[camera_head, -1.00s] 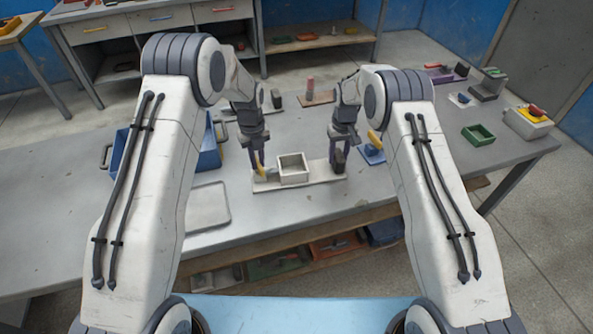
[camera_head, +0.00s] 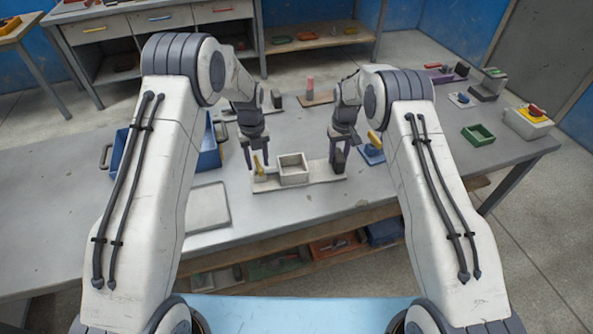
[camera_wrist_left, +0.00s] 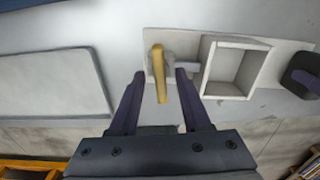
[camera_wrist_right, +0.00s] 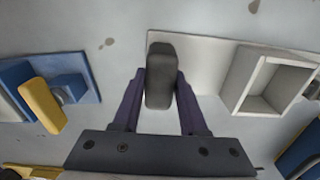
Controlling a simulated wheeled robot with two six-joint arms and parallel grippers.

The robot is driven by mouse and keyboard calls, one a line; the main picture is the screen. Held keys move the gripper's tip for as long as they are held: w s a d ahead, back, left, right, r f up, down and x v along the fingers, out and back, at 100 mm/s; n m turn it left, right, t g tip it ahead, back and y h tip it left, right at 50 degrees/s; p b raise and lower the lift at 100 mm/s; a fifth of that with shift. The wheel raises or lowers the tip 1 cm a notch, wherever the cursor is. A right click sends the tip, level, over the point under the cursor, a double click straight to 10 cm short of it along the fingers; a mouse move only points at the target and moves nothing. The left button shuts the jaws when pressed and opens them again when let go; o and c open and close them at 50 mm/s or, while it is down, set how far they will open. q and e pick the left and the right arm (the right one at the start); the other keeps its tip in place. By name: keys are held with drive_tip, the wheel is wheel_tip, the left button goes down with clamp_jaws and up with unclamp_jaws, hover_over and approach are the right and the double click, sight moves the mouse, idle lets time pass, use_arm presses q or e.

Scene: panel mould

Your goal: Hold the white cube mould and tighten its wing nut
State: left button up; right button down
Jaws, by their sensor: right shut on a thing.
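The white cube mould (camera_head: 293,170) is an open-topped box on a pale base plate (camera_head: 318,180), lying flat on the table. Its yellow wing nut (camera_wrist_left: 158,72) stands at the plate's left end, beside the box. A dark grey upright grip block (camera_wrist_right: 160,75) stands at the plate's right end. My left gripper (camera_wrist_left: 160,76) is open, with one finger on each side of the wing nut and gaps visible between. My right gripper (camera_wrist_right: 160,82) is shut on the dark block, one finger against each side. The box interior looks empty.
A blue bin (camera_head: 207,150) and a flat grey tray (camera_head: 207,207) lie to the left. A blue fixture with a yellow handle (camera_head: 374,142) stands close right of my right gripper. The table front is clear.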

use_arm(q)
wheel_tip(320, 180, up, 12)
idle(0.6)
use_arm(e)
drive_tip(key=shift+c, duration=1.8)
unclamp_jaws()
drive_tip(key=shift+r, duration=0.15)
